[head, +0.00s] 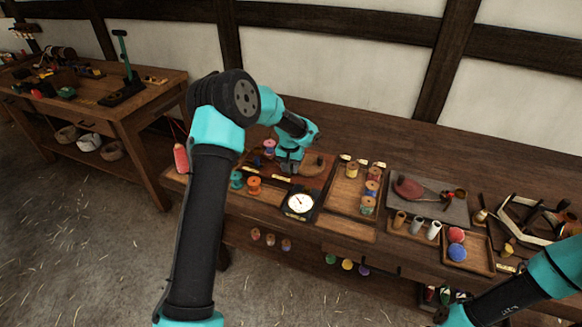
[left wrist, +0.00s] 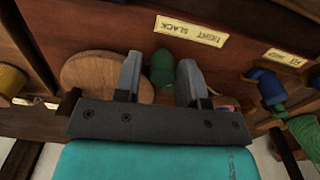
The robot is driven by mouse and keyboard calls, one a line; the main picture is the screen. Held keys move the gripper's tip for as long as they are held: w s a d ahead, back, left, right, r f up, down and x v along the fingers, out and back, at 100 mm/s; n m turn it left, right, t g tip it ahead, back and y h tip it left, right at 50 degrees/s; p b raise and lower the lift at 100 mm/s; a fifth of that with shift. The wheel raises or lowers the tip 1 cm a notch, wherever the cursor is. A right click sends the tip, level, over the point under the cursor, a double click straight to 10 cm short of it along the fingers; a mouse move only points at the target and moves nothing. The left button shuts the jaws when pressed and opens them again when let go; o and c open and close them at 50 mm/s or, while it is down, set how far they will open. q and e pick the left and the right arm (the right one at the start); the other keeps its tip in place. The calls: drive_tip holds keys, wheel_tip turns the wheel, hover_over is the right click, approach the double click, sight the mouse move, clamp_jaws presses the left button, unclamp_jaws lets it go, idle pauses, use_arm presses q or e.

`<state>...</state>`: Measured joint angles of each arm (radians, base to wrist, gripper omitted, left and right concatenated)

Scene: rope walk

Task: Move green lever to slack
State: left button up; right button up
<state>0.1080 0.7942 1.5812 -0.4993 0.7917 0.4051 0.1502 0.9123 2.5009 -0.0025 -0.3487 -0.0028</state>
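A green knob (left wrist: 162,68), which looks like the green lever's grip, shows between the fingers of my left gripper (left wrist: 160,80) in the left wrist view. The fingers are apart, with a gap on each side of the knob. The lower part of the knob is hidden behind the gripper body. A cream label (left wrist: 191,31) with the words tight and slack lies beyond it. In the head view my left gripper (head: 288,166) is low over the bench, and it hides the lever there.
In the head view a dial gauge (head: 299,202) and an orange spool (head: 254,186) stand close by. Another green upright lever (head: 124,55) is on the left bench.

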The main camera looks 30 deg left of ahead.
use_arm(q)
drive_tip(key=shift+r, duration=3.55)
drive_tip(key=shift+f, duration=0.1)
